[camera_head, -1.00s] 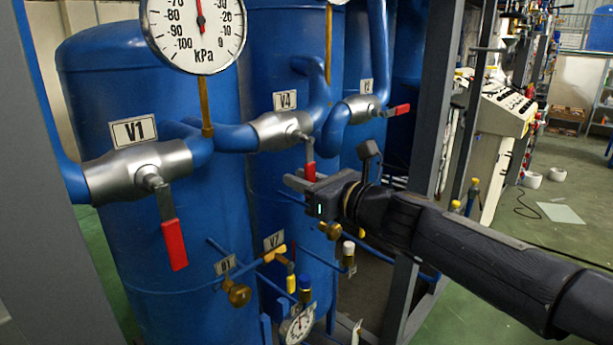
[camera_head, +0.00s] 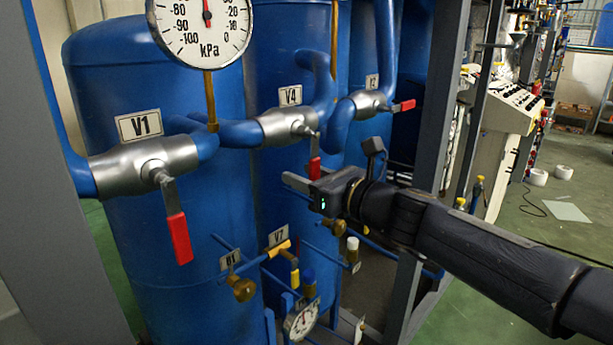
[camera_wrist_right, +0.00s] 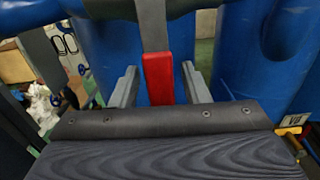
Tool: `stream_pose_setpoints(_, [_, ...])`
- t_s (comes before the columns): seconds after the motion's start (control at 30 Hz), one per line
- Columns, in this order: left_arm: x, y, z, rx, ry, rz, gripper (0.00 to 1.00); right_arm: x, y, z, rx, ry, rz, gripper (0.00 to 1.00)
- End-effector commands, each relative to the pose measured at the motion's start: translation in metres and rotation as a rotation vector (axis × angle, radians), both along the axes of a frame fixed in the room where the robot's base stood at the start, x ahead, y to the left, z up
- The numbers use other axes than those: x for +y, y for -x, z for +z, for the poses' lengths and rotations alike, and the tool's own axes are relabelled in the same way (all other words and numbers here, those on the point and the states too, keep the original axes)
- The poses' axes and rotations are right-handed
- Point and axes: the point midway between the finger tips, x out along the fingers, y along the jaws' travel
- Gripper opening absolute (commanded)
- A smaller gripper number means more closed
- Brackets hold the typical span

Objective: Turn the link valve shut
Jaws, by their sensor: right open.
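The valve labelled V4 (camera_head: 284,127) is a silver body on the blue pipe between the tanks. Its lever hangs down and ends in a red grip (camera_head: 314,168), which also shows upright in the right wrist view (camera_wrist_right: 158,78). My right gripper (camera_head: 298,183) is at that red grip. In the right wrist view its two fingers (camera_wrist_right: 158,86) stand apart, one on each side of the red grip, with a visible gap on both sides. No label names the link valve. My left gripper is in neither view.
Valve V1 (camera_head: 146,165) has a red lever (camera_head: 179,238) hanging down at left. Another valve (camera_head: 369,103) with a red lever pointing right is behind. A kPa gauge (camera_head: 200,28) hangs above. Smaller valves such as V7 (camera_head: 279,248) are below. A grey post (camera_head: 440,110) stands at right.

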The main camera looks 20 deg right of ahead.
Motion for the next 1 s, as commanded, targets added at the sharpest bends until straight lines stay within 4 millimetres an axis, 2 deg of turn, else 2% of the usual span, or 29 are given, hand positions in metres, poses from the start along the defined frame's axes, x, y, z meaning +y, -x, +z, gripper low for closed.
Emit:
stream_pose_setpoints(0.17, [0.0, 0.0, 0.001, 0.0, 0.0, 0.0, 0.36, -0.006, 0.011, 0.001, -0.003, 0.001, -0.003, 0.42])
stream_pose_setpoints(0.4, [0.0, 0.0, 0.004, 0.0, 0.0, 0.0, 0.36, -0.021, 0.05, 0.001, -0.003, 0.001, -0.004, 0.42])
stream_pose_setpoints(0.6, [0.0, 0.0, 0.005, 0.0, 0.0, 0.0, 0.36, -0.029, 0.069, 0.0, -0.001, 0.0, 0.0, 0.42])
stream_pose_setpoints(1.0, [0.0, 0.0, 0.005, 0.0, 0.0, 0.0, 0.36, -0.03, 0.072, 0.0, 0.0, -0.001, 0.0, 0.42])
